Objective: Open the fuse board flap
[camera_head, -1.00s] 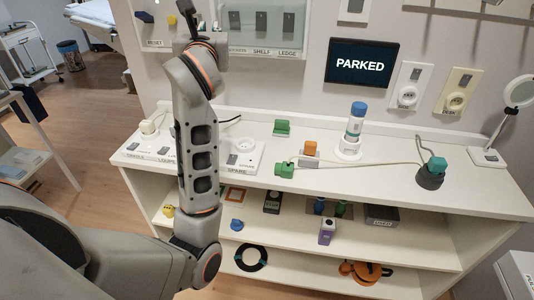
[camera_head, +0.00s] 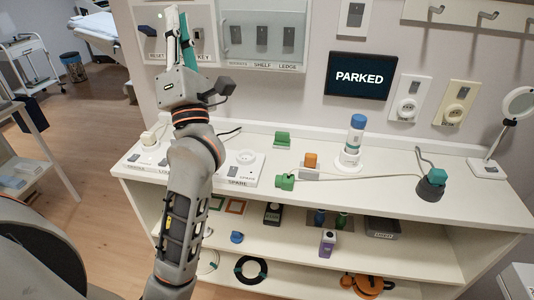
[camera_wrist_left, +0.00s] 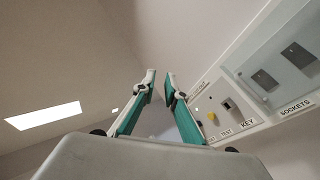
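The fuse board is on the wall at the top of the head view. Its clear flap (camera_head: 262,36) covers several grey switches and looks shut. The flap also shows at the right of the left wrist view (camera_wrist_left: 272,70), above a SOCKETS label. To its left is an uncovered strip with RESET and KEY labels (camera_head: 190,45). My left gripper (camera_head: 177,14) points upward in front of this strip, left of the flap. Its teal fingers stand apart with nothing between them (camera_wrist_left: 161,80). It appears clear of the flap. My right gripper is not in view.
A screen reading PARKED (camera_head: 360,76) and wall sockets (camera_head: 409,100) are right of the board. Below is a white shelf unit (camera_head: 390,158) with a blue-capped bottle (camera_head: 356,135), a lamp (camera_head: 515,105) and a green plug (camera_head: 285,182). Open floor lies to the left.

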